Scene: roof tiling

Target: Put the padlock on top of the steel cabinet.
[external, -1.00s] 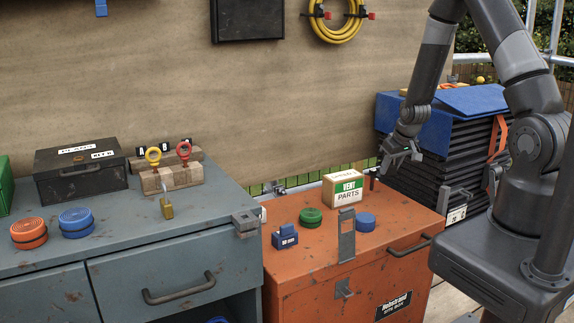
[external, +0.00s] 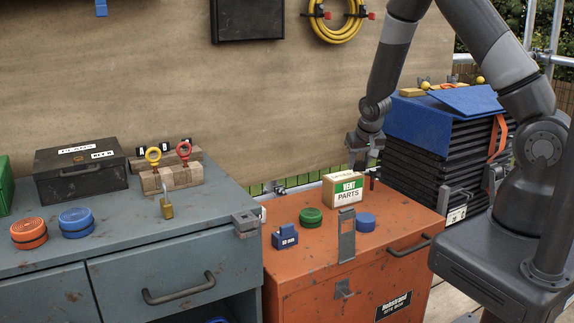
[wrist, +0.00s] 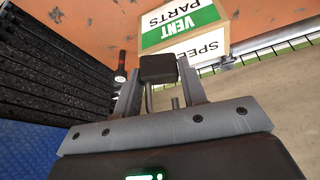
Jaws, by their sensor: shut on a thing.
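My gripper (external: 362,152) is in the air behind and above the VENT PARTS box in the external view. In the wrist view my gripper (wrist: 160,85) is shut on a dark, block-shaped thing with two metal prongs below it, which looks like a black padlock (wrist: 158,68). It is too small to make out in the external view. The blue-grey steel cabinet (external: 190,248) stands at the left, well apart from my gripper. A brass padlock (external: 166,207) is at the front of a wooden block on its top.
On the cabinet top are a black box (external: 80,172), an orange disc stack (external: 29,234), a blue disc stack (external: 75,222) and the wooden block (external: 178,176). The orange chest (external: 330,275) carries the VENT PARTS box (external: 344,190) and small items.

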